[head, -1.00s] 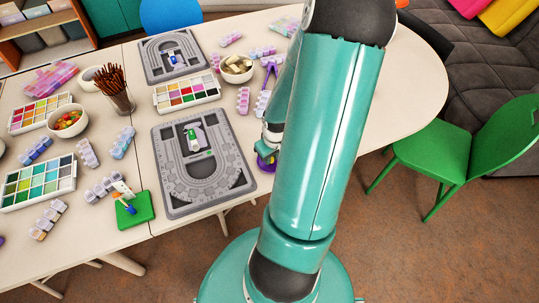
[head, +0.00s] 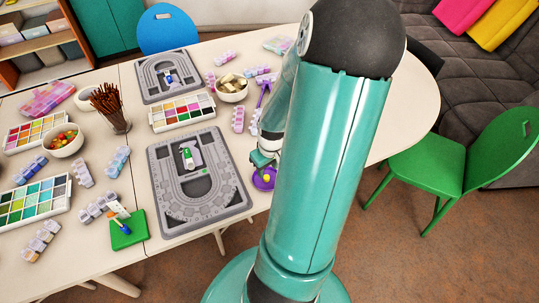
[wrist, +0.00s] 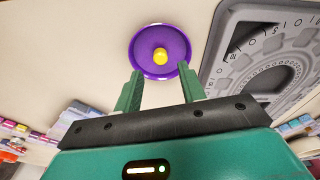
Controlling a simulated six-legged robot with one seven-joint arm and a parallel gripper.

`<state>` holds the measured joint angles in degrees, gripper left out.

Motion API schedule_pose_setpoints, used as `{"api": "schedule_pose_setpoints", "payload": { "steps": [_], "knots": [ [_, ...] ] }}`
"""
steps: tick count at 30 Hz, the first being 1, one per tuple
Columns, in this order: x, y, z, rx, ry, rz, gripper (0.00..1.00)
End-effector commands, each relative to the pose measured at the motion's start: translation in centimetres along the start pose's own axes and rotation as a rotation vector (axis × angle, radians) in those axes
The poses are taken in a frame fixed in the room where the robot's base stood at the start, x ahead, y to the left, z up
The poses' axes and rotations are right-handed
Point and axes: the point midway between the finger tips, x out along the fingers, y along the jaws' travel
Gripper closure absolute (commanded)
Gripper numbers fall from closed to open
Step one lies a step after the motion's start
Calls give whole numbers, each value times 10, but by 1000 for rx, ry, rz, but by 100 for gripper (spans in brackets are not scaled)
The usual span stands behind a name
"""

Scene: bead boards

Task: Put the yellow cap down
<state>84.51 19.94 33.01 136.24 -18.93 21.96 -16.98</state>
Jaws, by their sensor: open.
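The yellow cap (wrist: 160,57) sits in the middle of a round purple dish (wrist: 137,50) in the wrist view. In the head view the cap (head: 267,178) and dish (head: 258,185) show at the table's near edge, partly below my gripper (head: 263,160). In the wrist view my gripper (wrist: 160,70) is open and empty, its two green fingers apart with the dish beyond their tips. The fingers look clear of the cap.
A grey bead board (head: 225,205) lies just left of the dish, with a green-and-white item on it. A second board (head: 185,62), a paint-like tray (head: 183,113), bowls and bead boxes fill the table further left and back. A green chair (head: 425,168) stands at the right.

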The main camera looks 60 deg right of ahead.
Motion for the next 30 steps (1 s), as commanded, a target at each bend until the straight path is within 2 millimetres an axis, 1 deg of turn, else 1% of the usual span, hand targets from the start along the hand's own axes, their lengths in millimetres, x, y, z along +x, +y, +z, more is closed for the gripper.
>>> {"api": "schedule_pose_setpoints", "payload": {
  "steps": [1,6,9,13,18,30],
  "knots": [
    [-10,1,0,3,2,5,60],
    [-39,2,0,2,1,5,60],
    [-54,1,0,2,1,5,60],
    [-68,1,0,1,-1,3,60],
    [-76,0,0,1,-1,-1,60],
    [-77,0,0,0,-1,-1,60]
  ]
}}
